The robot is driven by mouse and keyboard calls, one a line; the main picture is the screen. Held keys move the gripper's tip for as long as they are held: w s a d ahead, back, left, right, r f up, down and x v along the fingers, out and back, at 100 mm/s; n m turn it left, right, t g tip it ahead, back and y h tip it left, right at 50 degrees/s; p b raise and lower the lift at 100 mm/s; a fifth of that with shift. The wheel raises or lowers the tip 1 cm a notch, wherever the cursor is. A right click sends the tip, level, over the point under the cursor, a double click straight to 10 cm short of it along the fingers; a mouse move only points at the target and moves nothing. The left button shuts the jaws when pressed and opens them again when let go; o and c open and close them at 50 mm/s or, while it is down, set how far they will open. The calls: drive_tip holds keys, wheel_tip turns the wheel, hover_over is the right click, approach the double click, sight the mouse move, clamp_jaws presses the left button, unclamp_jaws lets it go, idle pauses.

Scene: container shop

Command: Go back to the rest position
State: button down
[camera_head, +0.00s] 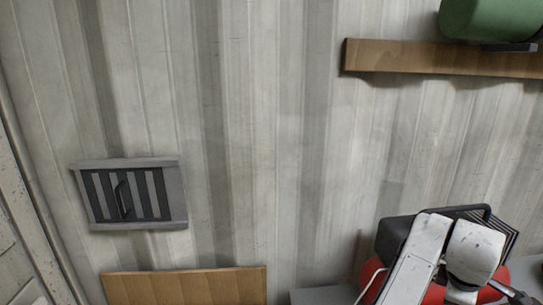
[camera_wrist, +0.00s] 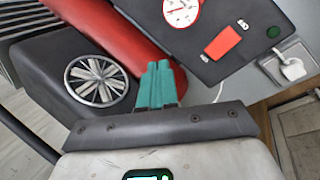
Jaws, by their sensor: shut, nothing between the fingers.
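My gripper (camera_wrist: 157,86) shows in the wrist view with its two teal fingers together and nothing between them. It is in front of a machine with a red cylinder (camera_wrist: 105,30), a black panel with a dial, and a spoked wheel (camera_wrist: 97,81). I cannot tell from this view whether the fingertips touch it. In the head view, my white arm links are at the lower right, in front of the same black and red machine (camera_head: 393,237). The fingers cannot be made out in the head view.
A wooden shelf (camera_head: 440,59) with a green container (camera_head: 488,18) is on the wall at the upper right. A grey vent (camera_head: 128,194) with a handle is on the left. A wooden board (camera_head: 185,285) is at the bottom. The wall between is bare.

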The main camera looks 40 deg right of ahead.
drive_tip(key=w+a+f+m+t+h, duration=0.15)
drive_tip(key=w+a+t, duration=0.25)
drive_tip(key=w+a, duration=0.5)
drive_tip(key=a+f+m+t+y, duration=0.1)
drive_tip(key=a+f+y, duration=0.3)
drive_tip(key=a, duration=0.8)
drive_tip(key=a+f+y, duration=0.2)
drive_tip(key=a+f, duration=0.5)
drive_tip(key=a, duration=0.4)
drive_tip(key=s+f+g+b, duration=0.1)
drive_tip(key=s+f+b, duration=0.1)
drive_tip(key=s+f, duration=0.1)
drive_tip(key=s+f+g+b, duration=0.1)
drive_tip(key=s+f, duration=0.3)
drive_tip(key=s+d+f+m+g+b, duration=0.1)
drive_tip(key=s+f+b, duration=0.1)
drive_tip(key=s+f, duration=0.1)
drive_tip(key=shift+s+f+g+b, duration=0.2)
drive_tip(key=shift+f+g+b, duration=0.15)
drive_tip(key=shift+f, duration=0.25)
drive_tip(key=shift+s+f+g, duration=0.15)
drive_tip(key=shift+s+g, duration=0.1)
drive_tip(key=shift+s, duration=0.15)
